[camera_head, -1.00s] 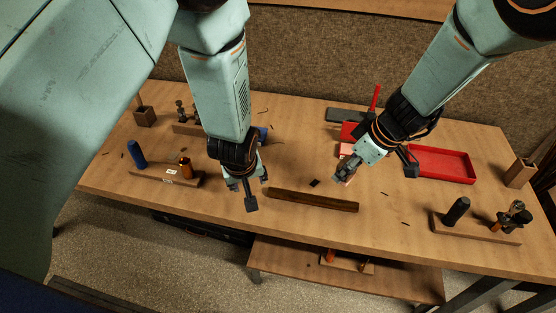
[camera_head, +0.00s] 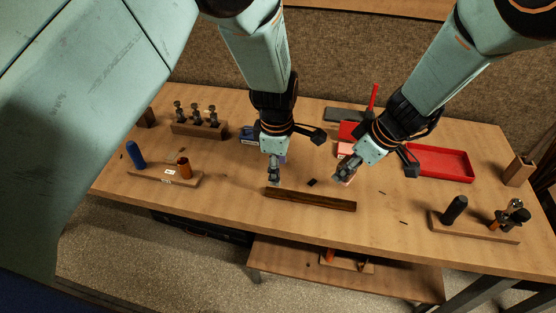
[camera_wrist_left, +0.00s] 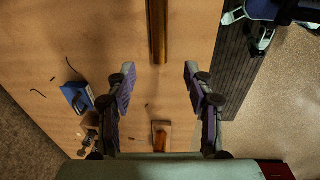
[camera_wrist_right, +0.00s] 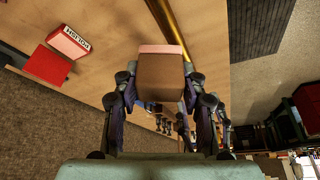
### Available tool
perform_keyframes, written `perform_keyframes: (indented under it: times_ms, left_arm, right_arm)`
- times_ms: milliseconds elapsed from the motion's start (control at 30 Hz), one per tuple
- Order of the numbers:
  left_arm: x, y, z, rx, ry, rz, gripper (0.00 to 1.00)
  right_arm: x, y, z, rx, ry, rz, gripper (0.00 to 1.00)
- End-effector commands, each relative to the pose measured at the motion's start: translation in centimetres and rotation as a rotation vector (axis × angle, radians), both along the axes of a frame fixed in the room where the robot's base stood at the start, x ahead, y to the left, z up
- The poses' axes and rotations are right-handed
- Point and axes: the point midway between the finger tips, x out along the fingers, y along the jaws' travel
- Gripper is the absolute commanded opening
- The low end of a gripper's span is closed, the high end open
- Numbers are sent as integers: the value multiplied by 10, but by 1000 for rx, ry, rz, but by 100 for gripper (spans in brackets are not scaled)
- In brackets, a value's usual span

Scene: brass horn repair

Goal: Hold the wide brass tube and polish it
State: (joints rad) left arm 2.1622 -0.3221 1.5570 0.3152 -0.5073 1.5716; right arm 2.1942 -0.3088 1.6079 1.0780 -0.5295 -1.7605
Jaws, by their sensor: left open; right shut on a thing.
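The brass tube (camera_wrist_left: 163,30) appears as a long brass strip along a dark wooden bar, ending just ahead of my left fingers. In the head view this long dark bar (camera_head: 310,201) lies near the table's front edge; its brass is hard to see there. My left gripper (camera_head: 274,181) is open and empty, above the bar's left end. In the left wrist view, its parted fingers (camera_wrist_left: 157,82) point along the bar. My right gripper (camera_head: 343,174) is shut on a brown block with a pink face (camera_wrist_right: 161,75), behind the bar's right part. The brass passes behind this block in the right wrist view.
A pink-and-white polish box (camera_wrist_right: 69,42) sits beside a red box (camera_wrist_right: 47,65). A red tray (camera_head: 442,164) lies at the right. Stands with cylinders occupy the left (camera_head: 150,174) and right (camera_head: 470,228). A blue item (camera_head: 249,134) lies behind my left gripper.

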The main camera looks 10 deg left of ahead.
Motion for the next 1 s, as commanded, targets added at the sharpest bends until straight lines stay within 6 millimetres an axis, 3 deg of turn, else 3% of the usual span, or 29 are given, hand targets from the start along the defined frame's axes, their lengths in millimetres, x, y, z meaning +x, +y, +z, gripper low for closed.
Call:
perform_keyframes:
  times_ms: [500, 700, 1000]
  left_arm:
    - [8, 0, -85, -1, 1, 0, 52]
    - [10, 0, -99, -1, 0, 0, 52]
    - [10, 0, -102, 0, -2, -1, 52]
  right_arm:
    - [0, 0, 0, 0, 0, 0, 17]
    - [0, 0, 0, 0, 0, 0, 17]
    - [0, 0, 0, 0, 0, 0, 17]
